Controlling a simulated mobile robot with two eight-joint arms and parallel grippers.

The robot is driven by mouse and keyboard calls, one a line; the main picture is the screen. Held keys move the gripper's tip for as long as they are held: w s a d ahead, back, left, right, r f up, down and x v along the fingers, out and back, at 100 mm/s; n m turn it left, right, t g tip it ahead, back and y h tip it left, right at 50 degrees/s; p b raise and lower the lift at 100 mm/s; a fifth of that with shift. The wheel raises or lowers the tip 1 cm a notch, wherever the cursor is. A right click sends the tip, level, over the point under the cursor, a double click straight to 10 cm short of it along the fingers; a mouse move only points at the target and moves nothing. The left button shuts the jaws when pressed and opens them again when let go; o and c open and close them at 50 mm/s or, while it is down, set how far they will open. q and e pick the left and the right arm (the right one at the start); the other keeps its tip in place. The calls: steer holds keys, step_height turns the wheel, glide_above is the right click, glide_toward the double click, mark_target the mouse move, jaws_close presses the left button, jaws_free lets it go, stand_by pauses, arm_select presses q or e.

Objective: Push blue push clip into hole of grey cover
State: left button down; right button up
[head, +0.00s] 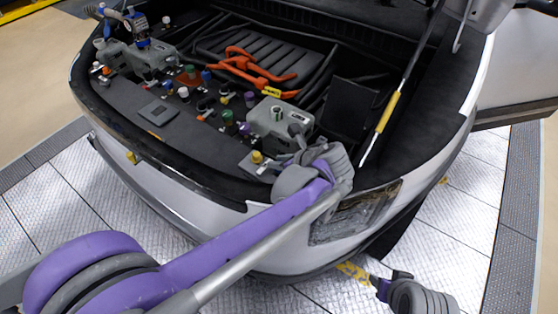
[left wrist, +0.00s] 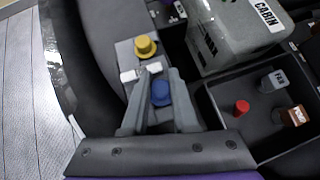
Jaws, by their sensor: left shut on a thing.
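The blue push clip (left wrist: 161,93) shows between the fingers of my left gripper (left wrist: 159,80) in the left wrist view; they are shut on it. Its lower end is hidden. The grey cover (left wrist: 124,50) lies just ahead of the fingertips, with a yellow clip (left wrist: 146,47) standing on it. In the head view the cover (head: 246,163) and yellow clip (head: 257,157) are left of my left gripper (head: 287,157). The blue clip and the target hole cannot be made out there. My right gripper (head: 402,277) is low at the bottom right, its fingers unclear.
A grey box marked CABIN (left wrist: 235,30) stands right of the fingers. The car's front edge (head: 190,185) is below. A prop rod (head: 380,125) stands to the right.

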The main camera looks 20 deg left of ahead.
arm_select(q)
steer(key=shift+f+b, duration=0.3)
steer(key=shift+f, duration=0.1)
stand_by(0.6)
steer(key=shift+r, duration=0.15)
steer(key=shift+r+p, duration=0.25)
steer(key=shift+p, duration=0.1)
steer(key=shift+f, duration=0.35)
stand_by(1.3)
steer(key=shift+b, duration=0.35)
steer(key=shift+r, duration=0.1)
steer(key=shift+r+p, duration=0.25)
steer(key=shift+p, duration=0.1)
stand_by(0.4)
steer(key=shift+f+b, duration=0.45)
steer(key=shift+f, duration=0.1)
stand_by(0.8)
